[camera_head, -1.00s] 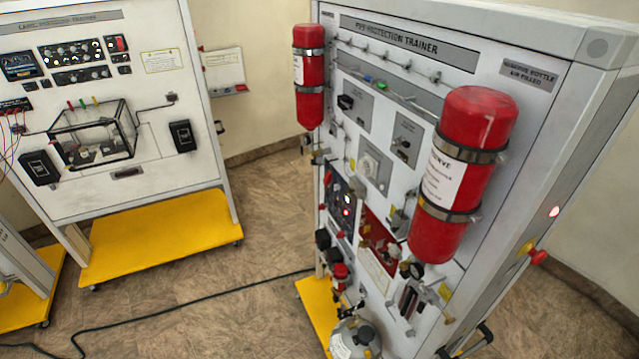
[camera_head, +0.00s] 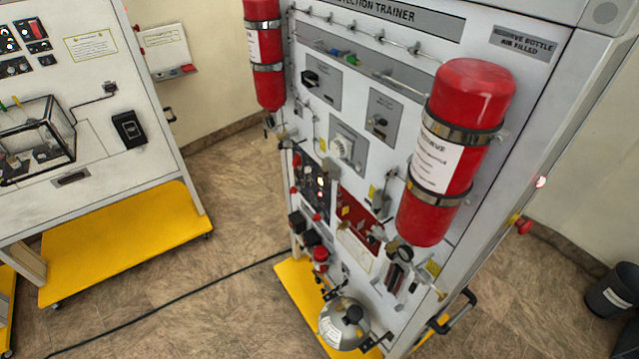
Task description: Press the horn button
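A red push button (camera_head: 523,226) sticks out from the trainer's right side, near a lit red lamp (camera_head: 540,182). Neither of my grippers is in view.
Two red bottles, a left one (camera_head: 265,55) and a right one (camera_head: 455,150), jut from the trainer's front. A round metal vessel (camera_head: 343,322) sits at its yellow base. Another trainer (camera_head: 75,120) stands left. A black cable crosses the floor (camera_head: 200,270). A dark bin (camera_head: 612,290) is at right.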

